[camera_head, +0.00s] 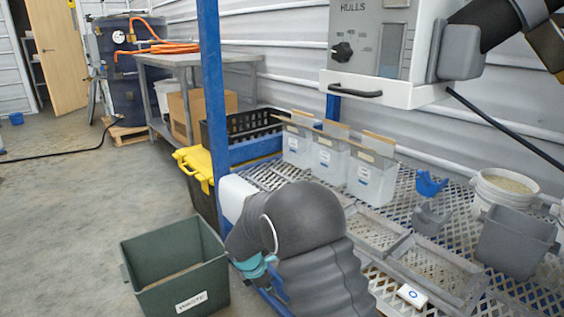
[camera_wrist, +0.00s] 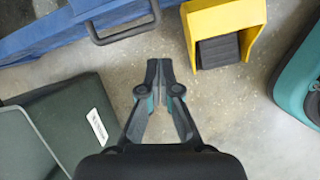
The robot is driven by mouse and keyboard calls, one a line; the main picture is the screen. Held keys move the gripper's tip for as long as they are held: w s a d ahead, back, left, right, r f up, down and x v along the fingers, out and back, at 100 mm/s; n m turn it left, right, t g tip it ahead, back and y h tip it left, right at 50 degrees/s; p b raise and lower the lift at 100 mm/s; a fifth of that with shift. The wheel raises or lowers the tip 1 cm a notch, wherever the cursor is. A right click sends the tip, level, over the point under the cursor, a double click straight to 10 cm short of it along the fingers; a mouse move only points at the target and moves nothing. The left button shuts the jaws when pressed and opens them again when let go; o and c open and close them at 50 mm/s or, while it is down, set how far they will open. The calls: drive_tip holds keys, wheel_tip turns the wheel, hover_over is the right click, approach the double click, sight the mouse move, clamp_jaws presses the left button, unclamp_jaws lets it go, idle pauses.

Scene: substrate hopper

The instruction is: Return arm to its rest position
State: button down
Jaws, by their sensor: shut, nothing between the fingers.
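My gripper (camera_wrist: 158,68) shows in the wrist view with its fingertips together and nothing between them. It points down over the bare concrete floor. In the wrist view a dark green bin with a white label (camera_wrist: 97,126) is at the left, apart from the fingers. In the head view my grey arm (camera_head: 305,220) is folded low in front of the mesh bench, beside the green bin (camera_head: 160,245) marked WASTE. I cannot make out the fingers in the head view.
A yellow holder (camera_wrist: 228,22) is close right of the fingertips, and a blue beam (camera_wrist: 60,35) crosses the upper left. The mesh bench (camera_head: 455,215) holds clear tubs (camera_head: 330,160), trays and a white bucket (camera_head: 503,190). A blue post (camera_head: 212,90) rises beside the arm. Floor at left is open.

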drive_tip(key=s+d+r+m+g, duration=0.2)
drive_tip(key=s+d+r+m, duration=0.15)
drive_tip(key=s+m, duration=0.45)
drive_tip(key=s+d+r+m+t+y+p, duration=0.1)
drive_tip(key=s+d+r+m, duration=0.4)
drive_tip(key=r, duration=0.5)
drive_tip(key=s+d+r+m+t+y+p, duration=0.1)
drive_tip(key=s+d+r+m, duration=0.4)
drive_tip(key=s+r, duration=0.5)
drive_tip(key=s+d+r+m+t+y+p, duration=0.1)
drive_tip(key=s+d+r+m+t+p, duration=0.2)
drive_tip(key=s+r, duration=0.5)
drive_tip(key=d+r+m+p, duration=0.1)
drive_tip(key=d+m, duration=0.1)
drive_tip(key=d, duration=0.1)
drive_tip(key=shift+s+d+r, duration=0.2)
drive_tip(key=shift+r, duration=0.2)
